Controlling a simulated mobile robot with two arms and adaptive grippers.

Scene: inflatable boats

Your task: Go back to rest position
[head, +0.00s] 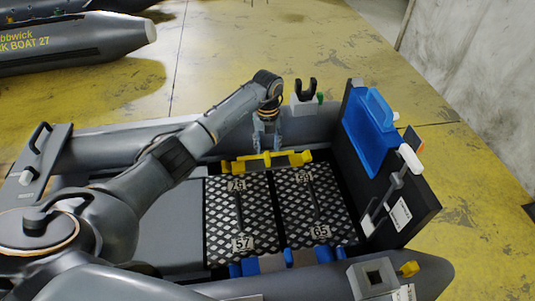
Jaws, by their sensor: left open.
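My left arm reaches in from the left over a grey inflatable boat (310,120). My left gripper (267,142) points down with its two fingers apart. It is just above or at a yellow and dark bar-like part (290,159) at the far edge of the boat's floor. I cannot tell whether the fingers touch it. Nothing is seen held between them. My right gripper is not in view.
Chequered floor plates (262,212) with number labels fill the boat's middle. A dark transom with a blue part (368,125) stands at the right. A black bracket on a white block (304,97) sits beyond the gripper. Another boat (75,42) lies upper left. Yellow floor is open behind.

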